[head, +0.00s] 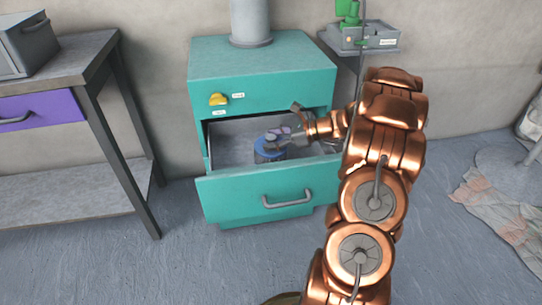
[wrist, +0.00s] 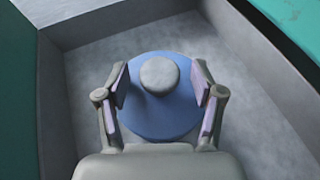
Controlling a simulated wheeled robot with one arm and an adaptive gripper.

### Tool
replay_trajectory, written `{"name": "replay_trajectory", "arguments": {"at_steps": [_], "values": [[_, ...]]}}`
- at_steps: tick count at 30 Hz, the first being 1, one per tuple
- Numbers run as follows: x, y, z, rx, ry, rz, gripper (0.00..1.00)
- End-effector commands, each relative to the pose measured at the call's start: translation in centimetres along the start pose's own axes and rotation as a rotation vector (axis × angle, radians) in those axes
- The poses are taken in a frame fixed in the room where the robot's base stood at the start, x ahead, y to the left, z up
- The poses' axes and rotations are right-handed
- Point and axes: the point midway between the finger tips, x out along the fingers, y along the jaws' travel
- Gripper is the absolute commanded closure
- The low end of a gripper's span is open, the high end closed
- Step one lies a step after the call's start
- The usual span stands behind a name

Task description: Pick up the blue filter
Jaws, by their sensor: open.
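The blue filter (wrist: 158,115) lies in the open drawer of the teal cabinet. It is a round blue disc with a grey knob (wrist: 159,75) on top. In the head view the filter (head: 268,152) shows near the middle of the drawer, partly covered by my gripper. My gripper (wrist: 160,84) is open, with one finger on each side of the knob. A gap shows between each finger and the knob. In the head view my gripper (head: 281,136) reaches into the drawer from the right. The drawer (head: 227,205) is pulled out.
The drawer's grey walls (wrist: 95,25) stand around the filter. The teal cabinet (head: 262,60) has a yellow knob (head: 218,99) and a grey pipe on top. A workbench (head: 75,55) with a purple drawer stands at left. A grey stand (head: 362,40) is behind my arm.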

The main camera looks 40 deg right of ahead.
Motion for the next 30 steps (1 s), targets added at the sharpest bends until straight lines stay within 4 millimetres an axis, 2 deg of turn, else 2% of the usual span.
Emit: {"name": "replay_trajectory", "arguments": {"at_steps": [3,10,27,30], "values": [[0.6,0.01,-0.02,0.0,0.0,0.0,0.33],[0.59,0.0,0.04,0.0,0.0,-0.001,0.35],[0.57,0.0,0.0,0.001,0.001,-0.001,0.94],[0.57,0.0,-0.01,0.001,0.001,-0.001,1.0]]}}
